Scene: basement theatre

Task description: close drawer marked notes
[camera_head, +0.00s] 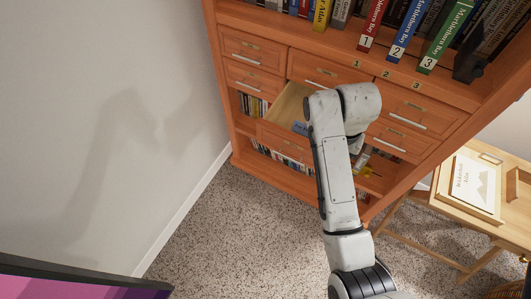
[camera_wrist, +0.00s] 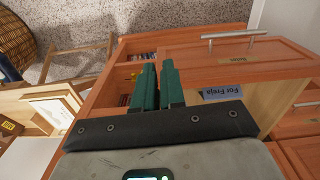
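An orange-wood drawer (camera_head: 293,102) is pulled out of the cabinet in the head view. Its front (camera_head: 283,143) faces the room. In the wrist view the same drawer front (camera_wrist: 235,62) shows a metal bar handle (camera_wrist: 233,38) and a small brass plate, too small to read. A blue-grey item marked "For Freja" (camera_wrist: 222,91) lies inside the drawer. My gripper (camera_wrist: 158,66) has two green fingers side by side with almost no gap and nothing between them. It appears beside the open drawer. In the head view my arm hides it.
Carpet (camera_head: 240,235) is clear in front; a wall (camera_head: 100,120) is at the left.

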